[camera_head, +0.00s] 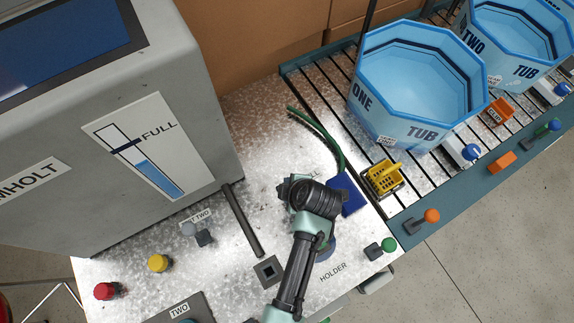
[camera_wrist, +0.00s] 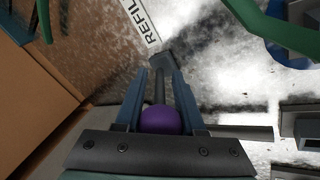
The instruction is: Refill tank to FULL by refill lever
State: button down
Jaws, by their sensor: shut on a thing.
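The refill lever has a purple ball knob (camera_wrist: 161,120) and a dark shaft, beside a white REFILL label (camera_wrist: 140,20). My gripper (camera_wrist: 160,85) has its two blue-grey fingers on either side of the knob and is shut on it. The tank gauge (camera_head: 140,150) on the grey machine has a FULL mark. Its blue fill (camera_head: 158,180) stands below that mark.
A green hose (camera_head: 318,130) and a dark blue part (camera_head: 350,197) lie near my wrist. A dark bar (camera_head: 243,222) is to the left. Red (camera_head: 104,291) and yellow (camera_head: 157,263) buttons are front left. Tub ONE (camera_head: 415,85) stands on the conveyor.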

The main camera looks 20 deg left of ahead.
jog(key=shift+y, duration=0.3)
jog(key=c, duration=0.6)
grip_release()
jog(key=shift+s, duration=0.1)
jog(key=v, duration=1.3)
jog(key=shift+b, duration=0.3)
jog(key=shift+s, duration=0.1)
